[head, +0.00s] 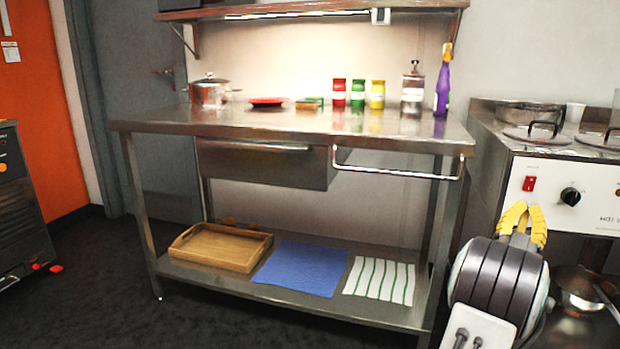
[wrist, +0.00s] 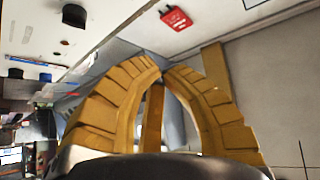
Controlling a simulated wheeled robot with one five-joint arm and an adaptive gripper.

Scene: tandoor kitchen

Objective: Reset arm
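My gripper (head: 527,207) is at the right in the head view, raised in front of the white control panel of a steel cooking unit (head: 517,165). Its yellow fingers point up. In the wrist view, the fingers of my gripper (wrist: 161,76) curve inward and their tips meet, so it looks shut. I see no object held between them. A red switch (wrist: 175,18) shows beyond the fingertips, and it also shows in the head view (head: 529,183).
A steel table (head: 290,124) stands ahead with jars, a pot (head: 209,91) and a purple bottle (head: 443,88) on top. Its lower shelf holds a wooden tray (head: 215,261), a blue cloth (head: 302,268) and a striped cloth (head: 379,280). Dark floor (head: 100,290) is clear at left.

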